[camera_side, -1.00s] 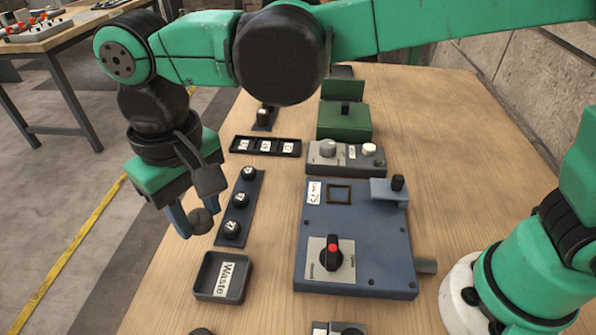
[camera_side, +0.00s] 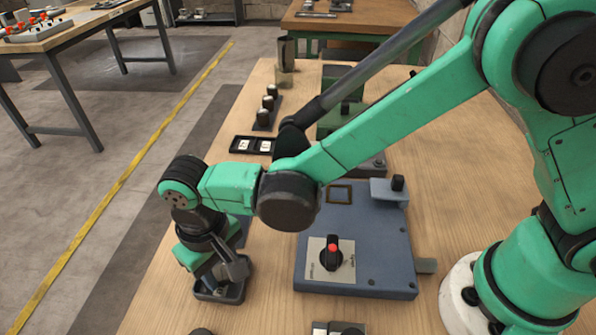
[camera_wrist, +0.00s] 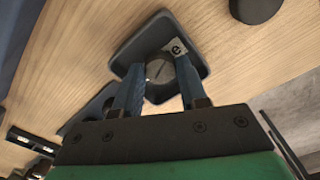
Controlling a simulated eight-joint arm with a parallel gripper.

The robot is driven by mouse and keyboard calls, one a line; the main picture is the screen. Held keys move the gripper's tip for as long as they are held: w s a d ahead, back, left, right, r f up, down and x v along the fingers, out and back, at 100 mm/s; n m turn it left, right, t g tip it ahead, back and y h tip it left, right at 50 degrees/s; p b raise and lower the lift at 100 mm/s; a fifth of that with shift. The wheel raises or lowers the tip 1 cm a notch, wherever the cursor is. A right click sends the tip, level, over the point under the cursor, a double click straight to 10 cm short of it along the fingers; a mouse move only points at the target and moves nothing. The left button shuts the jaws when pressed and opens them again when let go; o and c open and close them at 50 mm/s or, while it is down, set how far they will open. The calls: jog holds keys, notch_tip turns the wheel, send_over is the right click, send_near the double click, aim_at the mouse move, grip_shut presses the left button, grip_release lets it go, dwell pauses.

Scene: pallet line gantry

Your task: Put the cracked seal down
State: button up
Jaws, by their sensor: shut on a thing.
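My gripper (camera_wrist: 158,85) is shut on the cracked seal (camera_wrist: 159,70), a small dark grey round piece with a line across its face, held between the two blue fingers. In the wrist view the seal shows over the inside of the dark square waste tray (camera_wrist: 135,45), whose label is partly covered. In the side view my gripper (camera_side: 218,278) is down at the waste tray (camera_side: 222,299), and the seal is hidden there. I cannot tell whether the seal touches the tray floor.
A blue-grey housing (camera_side: 385,255) with a red-and-black knob (camera_side: 332,256) stands right of the tray. A black label rack (camera_side: 250,144) and a strip with several dark round pieces (camera_side: 266,110) lie farther back. My arm hides part of the bench.

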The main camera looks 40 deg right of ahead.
aim_at(222, 272)
jog(key=shift+f, duration=0.1)
jog(key=o, duration=0.6)
notch_tip(222, 272, up, 12)
jog(key=shift+s+d+r+m+t, duration=0.1)
jog(key=shift+s+d+m+t, duration=0.7)
jog(key=shift+d, duration=3.45)
jog(key=shift+w+d+r+m+t, duration=0.2)
jog(key=shift+d+t, duration=1.4)
jog(key=shift+d, duration=2.65)
jog(key=shift+s+d+r+m+t, duration=0.1)
jog(key=shift+s+d+m+t, duration=0.75)
jog(key=shift+d, duration=3.4)
jog(key=shift+w+n+t, duration=0.35)
jog(key=shift+w, duration=0.15)
